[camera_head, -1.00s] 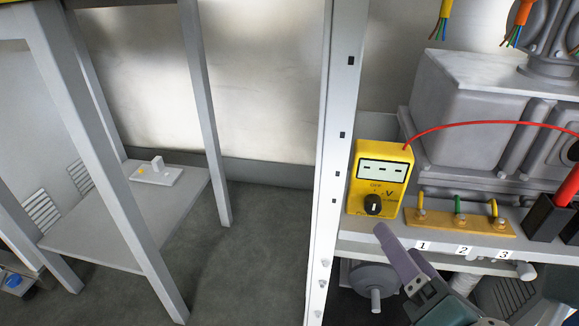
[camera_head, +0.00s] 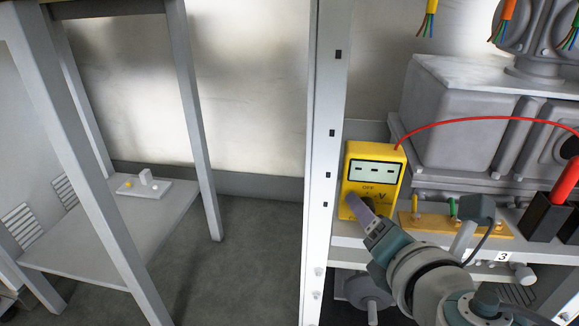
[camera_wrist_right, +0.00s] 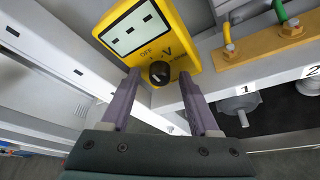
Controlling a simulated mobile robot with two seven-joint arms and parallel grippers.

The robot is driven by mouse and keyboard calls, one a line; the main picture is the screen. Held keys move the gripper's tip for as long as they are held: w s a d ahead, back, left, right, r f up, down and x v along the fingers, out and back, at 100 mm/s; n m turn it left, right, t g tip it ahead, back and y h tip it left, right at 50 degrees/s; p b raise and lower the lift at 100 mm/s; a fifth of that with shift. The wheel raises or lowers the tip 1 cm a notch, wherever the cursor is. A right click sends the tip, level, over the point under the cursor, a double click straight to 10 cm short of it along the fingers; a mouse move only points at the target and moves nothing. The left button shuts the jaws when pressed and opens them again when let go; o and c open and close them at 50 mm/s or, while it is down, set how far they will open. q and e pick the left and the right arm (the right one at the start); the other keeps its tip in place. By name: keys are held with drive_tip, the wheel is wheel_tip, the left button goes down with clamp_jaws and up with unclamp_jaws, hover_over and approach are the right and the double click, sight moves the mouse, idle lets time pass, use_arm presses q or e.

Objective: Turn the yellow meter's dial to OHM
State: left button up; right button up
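The yellow meter (camera_head: 376,155) stands on the grey shelf at the right, its display showing dashes. In the right wrist view the meter (camera_wrist_right: 178,55) has OFF and V printed above its black dial (camera_wrist_right: 159,73). The dial's pointer setting is too small to read, and no OHM mark is legible. My right gripper (camera_head: 358,207) is at the lower front of the meter and hides the dial in the head view. In the right wrist view its two purple fingers (camera_wrist_right: 158,85) are apart, one on each side of the dial, with visible gaps. My left gripper is not in view.
A red lead (camera_head: 480,118) runs from the meter to a red probe in a black holder (camera_head: 545,215). A brass terminal strip (camera_wrist_right: 262,48) is just right of the meter. A white upright post (camera_head: 325,150) stands close on its left.

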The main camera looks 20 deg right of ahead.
clamp_jaws()
idle(0.5)
drive_tip(key=m+t+b, duration=0.2)
drive_tip(key=m+b, duration=0.3)
drive_tip(key=b, duration=0.3)
drive_tip(key=f+m+t+b, duration=0.1)
drive_tip(key=m+t+b, duration=0.1)
drive_tip(key=m+b, duration=0.4)
drive_tip(key=m+t+b, duration=0.2)
drive_tip(key=m+b, duration=0.3)
drive_tip(key=b, duration=0.6)
drive_tip(key=shift+f+h+b, duration=0.15)
drive_tip(key=shift+h+b, duration=0.15)
drive_tip(key=shift+h, duration=0.1)
drive_tip(key=shift+m, duration=0.3)
